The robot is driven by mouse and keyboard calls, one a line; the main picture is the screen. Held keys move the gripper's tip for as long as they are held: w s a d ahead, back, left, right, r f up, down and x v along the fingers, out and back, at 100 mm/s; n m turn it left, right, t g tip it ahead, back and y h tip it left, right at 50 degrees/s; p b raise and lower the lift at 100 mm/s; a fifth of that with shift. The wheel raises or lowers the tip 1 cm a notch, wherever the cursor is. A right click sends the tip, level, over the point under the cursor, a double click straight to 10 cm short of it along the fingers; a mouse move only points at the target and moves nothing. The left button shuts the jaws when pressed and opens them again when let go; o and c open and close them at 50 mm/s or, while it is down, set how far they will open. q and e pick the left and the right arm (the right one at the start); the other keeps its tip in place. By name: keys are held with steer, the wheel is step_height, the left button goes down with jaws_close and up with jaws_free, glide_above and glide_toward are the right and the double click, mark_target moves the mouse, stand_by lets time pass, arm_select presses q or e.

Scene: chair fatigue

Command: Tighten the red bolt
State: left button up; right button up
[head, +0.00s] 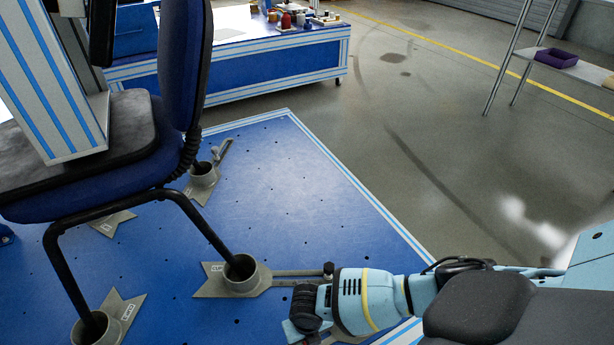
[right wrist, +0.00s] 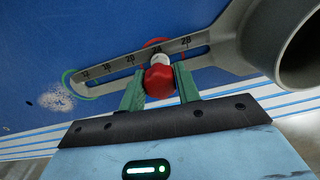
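The red bolt (right wrist: 159,82) shows in the right wrist view, with a pale metal part above it, at the slotted, number-marked arm (right wrist: 120,70) of a grey bracket. My right gripper (right wrist: 160,88) has its two green fingers on either side of the bolt, and the bolt fills the gap between them. In the head view my right gripper (head: 303,325) is low at the bottom centre, by the bracket (head: 238,278) that holds a chair leg; the bolt is hidden there. My left gripper is not in view.
A blue office chair (head: 90,200) stands on the blue platform (head: 290,210), its legs in grey bracket cups. A blue workbench (head: 240,72) with small items is behind. A shelf with a purple bin (head: 556,58) is at the upper right. Open floor lies to the right.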

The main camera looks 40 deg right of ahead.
steer(key=shift+c, duration=1.3)
steer(key=shift+s+r+m+p, duration=0.1)
steer(key=shift+m+p, duration=0.35)
steer(key=shift+m, duration=1.65)
steer(key=m+p, duration=0.1)
steer(key=m, duration=0.2)
steer(key=shift+m+p, duration=0.3)
steer(key=shift+m, duration=0.2)
